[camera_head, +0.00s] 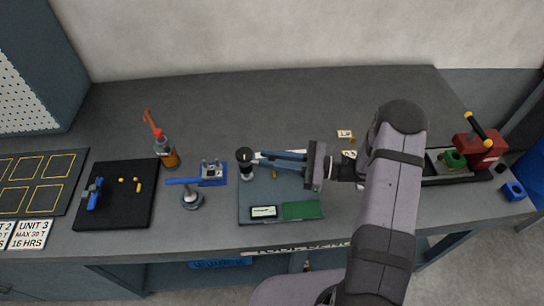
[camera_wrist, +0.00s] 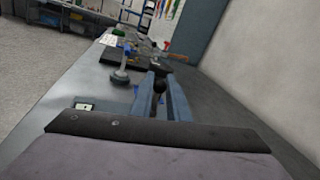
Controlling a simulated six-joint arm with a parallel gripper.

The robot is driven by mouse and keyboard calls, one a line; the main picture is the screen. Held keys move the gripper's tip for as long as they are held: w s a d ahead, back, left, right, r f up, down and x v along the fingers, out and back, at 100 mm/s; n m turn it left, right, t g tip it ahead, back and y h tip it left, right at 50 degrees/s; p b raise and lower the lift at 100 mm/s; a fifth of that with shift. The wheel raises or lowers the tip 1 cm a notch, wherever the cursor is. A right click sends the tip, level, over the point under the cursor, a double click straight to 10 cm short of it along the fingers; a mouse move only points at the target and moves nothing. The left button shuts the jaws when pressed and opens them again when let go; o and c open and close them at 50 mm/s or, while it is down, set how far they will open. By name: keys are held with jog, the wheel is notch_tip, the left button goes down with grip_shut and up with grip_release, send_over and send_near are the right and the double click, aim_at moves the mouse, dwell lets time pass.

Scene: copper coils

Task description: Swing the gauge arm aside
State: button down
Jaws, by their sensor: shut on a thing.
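My gripper (camera_head: 263,159) reaches left over the grey-blue gauge plate (camera_head: 255,212), its two long blue-grey fingers nearly level. The black round gauge head (camera_head: 245,156) stands just past the fingertips, at the plate's back left corner. In the wrist view the fingers (camera_wrist: 160,79) close around a dark, slim part with a rounded black piece, which I take to be the gauge arm (camera_wrist: 159,86). The fingers hide most of the arm in the head view.
A black mat (camera_head: 130,210) lies farther left. A red press (camera_head: 480,148) stands right. The bench behind the plate is mostly clear.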

jog(key=s+m+t+h, duration=0.1)
jog(key=t, duration=0.1)
jog(key=s+a+m+t+h, duration=0.1)
jog(key=m+t, duration=0.1)
jog(key=s+m+t+h, duration=0.1)
jog(key=t, duration=0.1)
jog(key=shift+a+m, duration=0.3)
jog(key=shift+a, duration=0.05)
jog(key=shift+s+a+m+t+h+p, duration=0.15)
jog(key=shift+s+a+m+t+h, duration=0.15)
jog(key=shift+m+t+h, duration=0.35)
jog(key=shift+s+a+m+t+h+p, duration=0.15)
jog(key=shift+a+m+t+h, duration=0.1)
jog(key=shift+m+t+h, duration=0.4)
jog(key=shift+s+a+m+t+h+p, duration=0.1)
jog(key=shift+s+a+m+t+h, duration=0.25)
jog(key=shift+t+h, duration=0.4)
jog(key=shift+w+r+m+h, duration=0.1)
jog(key=shift+m+h, duration=0.15)
jog(key=c, duration=1.7)
grip_release()
jog(key=shift+r, duration=0.1)
